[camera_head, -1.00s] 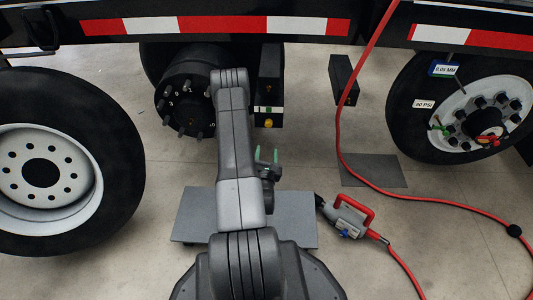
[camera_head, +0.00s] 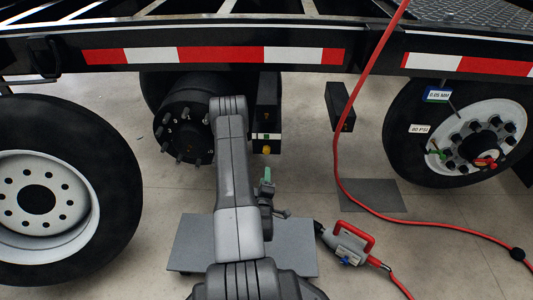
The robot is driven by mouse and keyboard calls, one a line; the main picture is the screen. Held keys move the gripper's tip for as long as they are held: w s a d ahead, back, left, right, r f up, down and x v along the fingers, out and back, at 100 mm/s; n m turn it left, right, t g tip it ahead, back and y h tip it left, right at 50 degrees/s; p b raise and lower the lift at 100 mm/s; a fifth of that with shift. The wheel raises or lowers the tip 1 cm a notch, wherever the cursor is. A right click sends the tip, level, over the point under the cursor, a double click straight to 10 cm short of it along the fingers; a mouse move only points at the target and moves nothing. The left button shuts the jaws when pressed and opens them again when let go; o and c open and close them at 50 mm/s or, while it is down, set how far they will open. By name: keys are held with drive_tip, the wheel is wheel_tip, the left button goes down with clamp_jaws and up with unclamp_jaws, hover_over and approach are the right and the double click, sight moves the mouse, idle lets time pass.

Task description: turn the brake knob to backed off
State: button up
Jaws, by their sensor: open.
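A small yellow knob (camera_head: 265,150), which looks like the brake knob, sits at the bottom of a black box (camera_head: 267,98) hanging under the trailer, right of the bare wheel hub (camera_head: 184,133). A white band with a green mark lies just above the knob. The knob's setting is too small to read. My gripper (camera_head: 266,178) is below the knob in the picture, apart from it, with green fingertips pointing up. It is open and empty, seen nearly edge-on, so one finger largely hides the other.
Wheels stand left (camera_head: 55,195) and right (camera_head: 463,130). Another black box (camera_head: 340,106) hangs to the right. A red hose (camera_head: 338,150) runs down to the floor. A grey plate (camera_head: 290,250) and a red-handled tool (camera_head: 347,243) lie in front. Floor between them is clear.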

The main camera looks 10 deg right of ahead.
sight(266, 152)
drive_tip(key=w+d+m+b, duration=0.1)
drive_tip(key=w+m, duration=0.3)
drive_tip(key=m, duration=0.2)
drive_tip(key=w+d+m+b, duration=0.1)
drive_tip(key=w+m, duration=0.4)
drive_tip(key=m, duration=0.1)
drive_tip(key=w+d+m+b, duration=0.1)
drive_tip(key=w+m, duration=0.4)
drive_tip(key=shift+r+m+b, duration=0.15)
drive_tip(key=shift+m+b, duration=0.15)
drive_tip(key=shift+m, duration=0.1)
drive_tip(key=shift+s, duration=0.1)
drive_tip(key=c, duration=1)
drive_tip(key=shift+o, duration=0.2)
drive_tip(key=shift+a+n, duration=0.1)
drive_tip(key=shift+n, duration=1.4)
drive_tip(key=shift+c, duration=0.2)
